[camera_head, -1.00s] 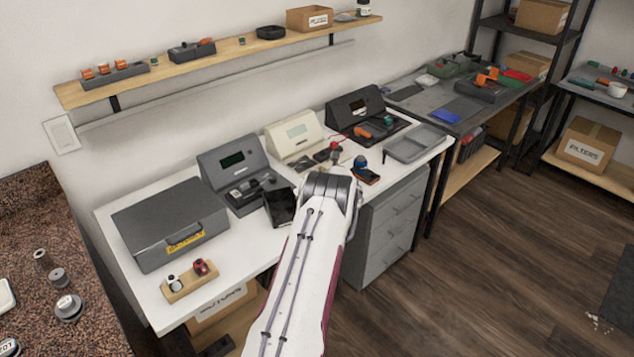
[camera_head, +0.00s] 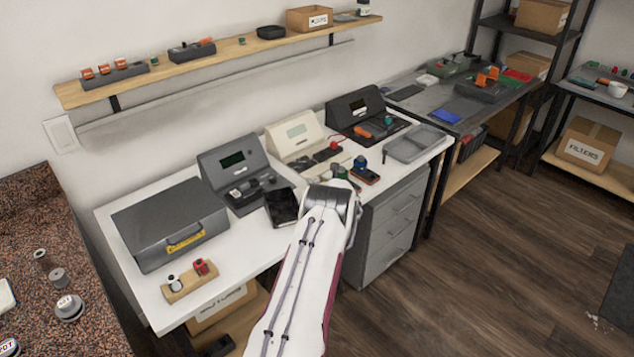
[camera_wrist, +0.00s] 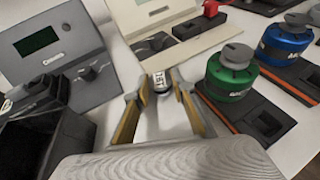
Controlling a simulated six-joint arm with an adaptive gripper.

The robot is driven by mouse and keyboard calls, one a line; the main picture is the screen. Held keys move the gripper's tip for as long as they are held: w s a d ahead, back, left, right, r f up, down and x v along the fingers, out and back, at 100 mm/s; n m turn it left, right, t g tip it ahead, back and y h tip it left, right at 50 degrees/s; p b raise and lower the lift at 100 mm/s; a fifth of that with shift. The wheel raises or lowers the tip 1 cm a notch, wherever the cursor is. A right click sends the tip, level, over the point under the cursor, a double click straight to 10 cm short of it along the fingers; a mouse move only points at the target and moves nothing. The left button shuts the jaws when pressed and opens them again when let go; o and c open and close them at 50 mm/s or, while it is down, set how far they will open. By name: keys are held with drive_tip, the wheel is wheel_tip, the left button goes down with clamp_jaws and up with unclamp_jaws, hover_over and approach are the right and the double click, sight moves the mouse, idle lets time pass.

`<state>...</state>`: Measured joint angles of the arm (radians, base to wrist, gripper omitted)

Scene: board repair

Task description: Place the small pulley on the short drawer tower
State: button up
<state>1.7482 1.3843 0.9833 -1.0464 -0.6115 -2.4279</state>
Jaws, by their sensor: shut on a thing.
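My gripper (camera_wrist: 161,86) is closed on a small grey piece with a white, dark-lettered label (camera_wrist: 161,81), which looks like the small pulley. Its yellow-brown fingers are on either side of it, above the white bench. In the head view my arm hides the gripper and this piece. A grey drawer tower (camera_head: 385,238) with several drawers stands under the bench's right end, to the right of my wrist. My arm hides part of its left side, and the bench covers its top.
A grey tray (camera_head: 414,145) lies at the bench's right end.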

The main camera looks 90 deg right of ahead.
drive_tip(key=o, duration=1)
drive_tip(key=shift+r, duration=0.15)
drive_tip(key=shift+s+a+r, duration=0.1)
drive_tip(key=shift+s+a, duration=0.05)
drive_tip(key=shift+a, duration=0.1)
drive_tip(key=shift+v, duration=5.7)
